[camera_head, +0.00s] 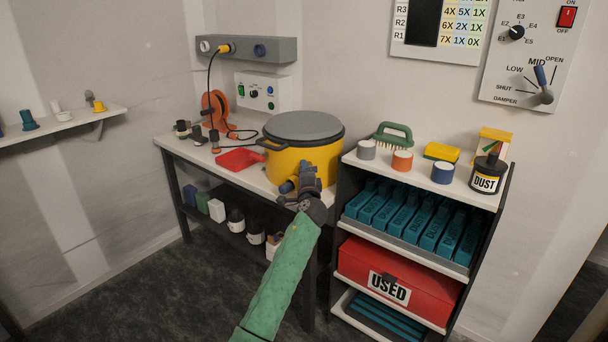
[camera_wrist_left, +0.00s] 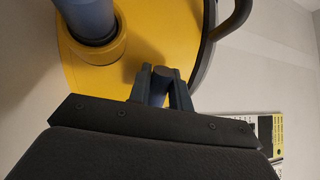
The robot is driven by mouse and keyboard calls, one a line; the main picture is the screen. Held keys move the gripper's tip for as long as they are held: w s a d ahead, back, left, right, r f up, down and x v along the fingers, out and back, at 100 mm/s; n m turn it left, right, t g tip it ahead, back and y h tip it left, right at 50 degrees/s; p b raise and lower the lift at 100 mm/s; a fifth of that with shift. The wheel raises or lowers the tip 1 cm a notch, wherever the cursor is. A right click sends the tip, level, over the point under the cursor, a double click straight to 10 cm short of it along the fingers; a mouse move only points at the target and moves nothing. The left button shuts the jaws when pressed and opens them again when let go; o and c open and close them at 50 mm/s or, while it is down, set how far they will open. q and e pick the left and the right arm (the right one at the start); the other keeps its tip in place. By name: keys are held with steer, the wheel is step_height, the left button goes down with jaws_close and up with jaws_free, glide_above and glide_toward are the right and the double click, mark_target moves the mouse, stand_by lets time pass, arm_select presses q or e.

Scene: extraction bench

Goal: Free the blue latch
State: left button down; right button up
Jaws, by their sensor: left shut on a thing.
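A yellow drum (camera_head: 288,164) with a grey lid (camera_head: 303,126) stands on the bench. A blue stub (camera_head: 287,187) sticks out low on its front; in the wrist view this stub (camera_wrist_left: 92,18) comes out of a yellow collar. My left gripper (camera_head: 307,176) is at the drum's front, just right of the stub. In the wrist view its dark fingers (camera_wrist_left: 161,82) are shut on a small dark blue piece (camera_wrist_left: 160,76), seemingly the blue latch, against the drum wall. The fingers hide most of the latch. My right gripper is not in view.
A shelf unit at right carries a brush (camera_head: 393,136), cups, a black DUST jar (camera_head: 487,175), teal cartridges and a red USED box (camera_head: 398,278).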

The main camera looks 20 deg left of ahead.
arm_select(q)
steer(key=shift+f, duration=0.1)
stand_by(0.3)
steer(key=c, duration=1.3)
jaws_free()
steer(key=shift+c, duration=0.2)
steer(key=shift+s, duration=0.1)
steer(key=v, duration=0.7)
steer(key=shift+s, duration=0.3)
steer(key=shift+d, duration=0.15)
steer(key=shift+n, duration=0.3)
